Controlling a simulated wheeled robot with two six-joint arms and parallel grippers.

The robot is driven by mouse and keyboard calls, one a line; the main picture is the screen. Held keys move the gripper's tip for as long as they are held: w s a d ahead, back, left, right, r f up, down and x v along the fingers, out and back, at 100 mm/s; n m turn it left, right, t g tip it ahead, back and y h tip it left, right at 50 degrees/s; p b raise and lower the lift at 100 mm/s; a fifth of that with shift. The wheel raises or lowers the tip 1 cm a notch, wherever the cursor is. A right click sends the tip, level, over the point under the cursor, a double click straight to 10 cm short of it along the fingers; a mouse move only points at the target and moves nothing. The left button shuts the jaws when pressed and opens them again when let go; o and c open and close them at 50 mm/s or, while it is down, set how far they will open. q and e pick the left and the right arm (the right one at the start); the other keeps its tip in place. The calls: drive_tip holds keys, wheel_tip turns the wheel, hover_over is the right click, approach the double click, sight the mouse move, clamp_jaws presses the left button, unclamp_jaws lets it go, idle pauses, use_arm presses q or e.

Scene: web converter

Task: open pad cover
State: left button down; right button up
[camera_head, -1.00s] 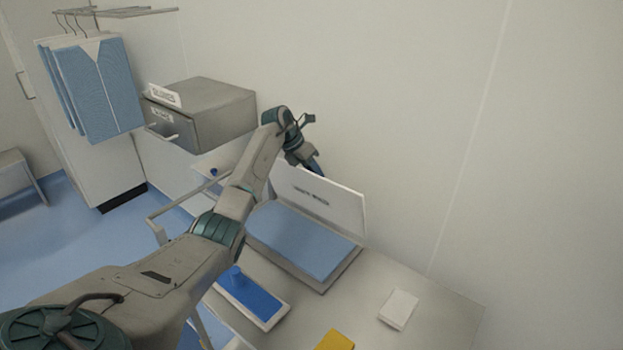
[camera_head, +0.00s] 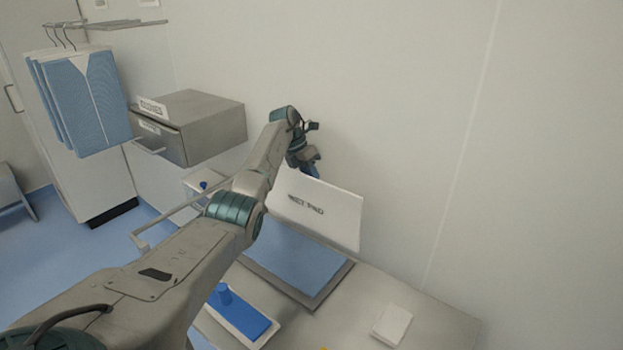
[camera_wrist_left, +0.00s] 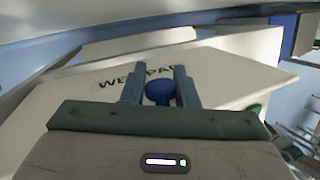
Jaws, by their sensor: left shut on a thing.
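The white pad cover (camera_head: 318,215), lettered WET PAD, stands raised along the back of a shallow tray (camera_head: 272,284) holding a light blue pad (camera_head: 300,255). My left gripper (camera_head: 310,170) is at the cover's upper left edge, partly behind it. In the left wrist view the cover (camera_wrist_left: 225,78) lies beyond my left gripper (camera_wrist_left: 160,88), whose two fingers are shut on a blue knob (camera_wrist_left: 160,91). My left forearm hides the left part of the tray. My right gripper is not in view.
A wall stands close behind the cover. A blue block with a knob on a white base (camera_head: 240,315) is in front of the tray. A white block (camera_head: 392,325) is at right on the table (camera_head: 430,310). A grey drawer box (camera_head: 190,125) is at left.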

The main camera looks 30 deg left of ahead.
use_arm(q)
drive_tip(key=shift+s+f, duration=0.1)
drive_tip(key=shift+f, duration=0.05)
drive_tip(key=c, duration=1.1)
unclamp_jaws()
drive_tip(key=shift+c, duration=0.2)
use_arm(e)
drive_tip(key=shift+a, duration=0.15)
use_arm(q)
drive_tip(key=shift+r, duration=0.2)
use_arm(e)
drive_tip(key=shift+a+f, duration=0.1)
use_arm(q)
drive_tip(key=shift+a+r, duration=0.2)
drive_tip(key=shift+r, duration=0.05)
drive_tip(key=b+v, duration=0.3)
drive_tip(key=v, duration=0.7)
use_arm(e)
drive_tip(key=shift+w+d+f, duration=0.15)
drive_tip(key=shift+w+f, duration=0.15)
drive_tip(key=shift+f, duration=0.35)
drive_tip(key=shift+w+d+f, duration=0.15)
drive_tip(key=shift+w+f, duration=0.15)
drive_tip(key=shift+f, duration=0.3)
